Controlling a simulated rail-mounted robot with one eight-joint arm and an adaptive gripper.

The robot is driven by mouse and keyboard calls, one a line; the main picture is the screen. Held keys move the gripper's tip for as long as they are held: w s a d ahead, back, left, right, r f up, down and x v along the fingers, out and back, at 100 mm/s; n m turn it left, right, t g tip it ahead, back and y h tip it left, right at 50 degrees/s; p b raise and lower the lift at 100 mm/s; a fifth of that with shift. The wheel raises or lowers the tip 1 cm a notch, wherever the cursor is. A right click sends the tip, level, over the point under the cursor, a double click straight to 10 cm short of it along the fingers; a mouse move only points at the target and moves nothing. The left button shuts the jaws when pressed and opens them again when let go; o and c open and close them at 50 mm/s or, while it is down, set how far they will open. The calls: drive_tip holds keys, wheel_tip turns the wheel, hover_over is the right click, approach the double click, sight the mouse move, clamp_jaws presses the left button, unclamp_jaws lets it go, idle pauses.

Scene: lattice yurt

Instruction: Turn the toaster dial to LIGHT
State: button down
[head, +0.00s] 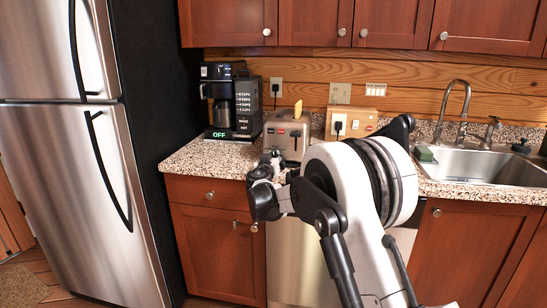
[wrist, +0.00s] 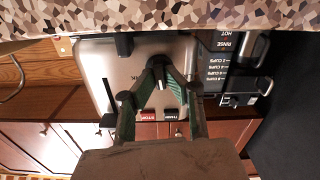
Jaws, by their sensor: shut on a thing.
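The metal toaster (head: 284,132) stands on the speckled counter, with a piece of bread showing at its top. It also fills the middle of the wrist view (wrist: 97,72), upside down. The dark round dial (wrist: 158,63) is on the toaster's front face, and my gripper (wrist: 161,84) is shut on it, one finger on each side. Part of a label ending in K shows left of the dial. Which way the dial points is hard to tell. In the head view my gripper (head: 276,158) is at the toaster's lower front, hiding the dial.
A black coffee maker (head: 232,102) with a lit OFF display stands left of the toaster. A wooden box (head: 350,123) with an outlet and plug is to its right. The steel sink (head: 485,165) and faucet (head: 455,103) are further right. Bare counter (head: 200,160) lies at front left.

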drive_tip(key=n, duration=0.5)
drive_tip(key=shift+f+b, duration=0.1)
drive_tip(key=shift+b, duration=0.2)
drive_tip(key=shift+a+n, duration=0.1)
drive_tip(key=shift+n, duration=2.1)
drive_tip(key=c, duration=1.8)
unclamp_jaws()
drive_tip(key=s, duration=0.4)
drive_tip(key=s+a, duration=0.1)
drive_tip(key=s, duration=0.7)
drive_tip(key=shift+a, duration=0.2)
